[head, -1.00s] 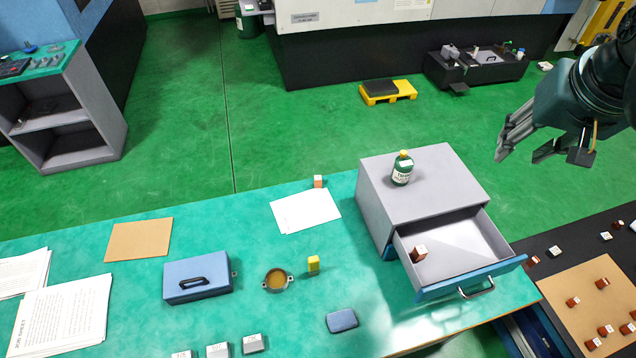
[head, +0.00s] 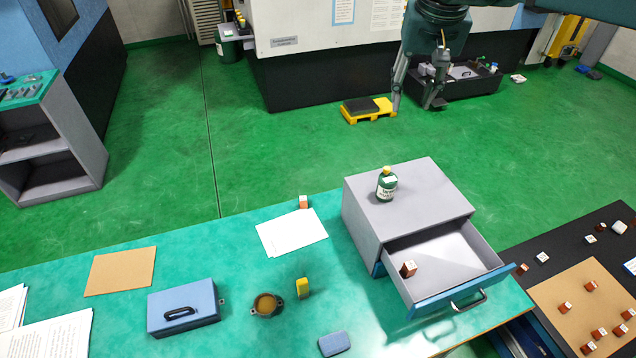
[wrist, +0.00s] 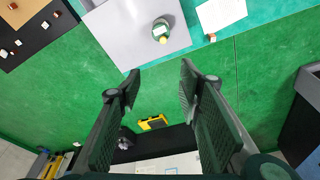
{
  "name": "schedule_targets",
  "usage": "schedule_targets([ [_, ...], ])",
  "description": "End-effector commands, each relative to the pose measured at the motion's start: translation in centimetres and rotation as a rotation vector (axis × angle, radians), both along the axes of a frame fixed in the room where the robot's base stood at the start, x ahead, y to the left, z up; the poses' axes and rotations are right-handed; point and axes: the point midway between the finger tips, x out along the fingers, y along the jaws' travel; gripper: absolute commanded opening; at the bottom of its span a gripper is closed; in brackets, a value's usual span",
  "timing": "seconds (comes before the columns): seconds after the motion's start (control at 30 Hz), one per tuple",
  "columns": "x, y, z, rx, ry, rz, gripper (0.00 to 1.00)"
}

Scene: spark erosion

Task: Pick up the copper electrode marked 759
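Several small copper-brown blocks with white tops are in view, but I cannot read a 759 on any. One copper block (head: 408,269) lies in the open drawer (head: 447,262) of the grey cabinet. Another copper block (head: 303,202) stands at the back edge of the green table, and also shows in the wrist view (wrist: 211,37). More copper blocks (head: 591,286) sit on a brown board (head: 570,303) at the right. My gripper (head: 416,102) is open and empty, high beyond the cabinet; its spread fingers also show in the wrist view (wrist: 160,77).
A green bottle (head: 386,186) stands on the cabinet top (head: 425,190). A blue case (head: 183,308), a round dish (head: 266,305), a yellow block (head: 303,288) and a blue pad (head: 334,343) lie on the table (head: 245,240). White papers (head: 291,233) lie left of the cabinet.

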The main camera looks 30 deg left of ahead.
Motion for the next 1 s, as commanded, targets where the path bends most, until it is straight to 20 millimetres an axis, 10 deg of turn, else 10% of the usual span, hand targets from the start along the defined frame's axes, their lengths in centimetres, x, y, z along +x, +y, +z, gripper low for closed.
schedule_targets([
  [1.0, 3.3, 26.2, -7.1, -0.11, 0.163, 0.175, 0.35],
])
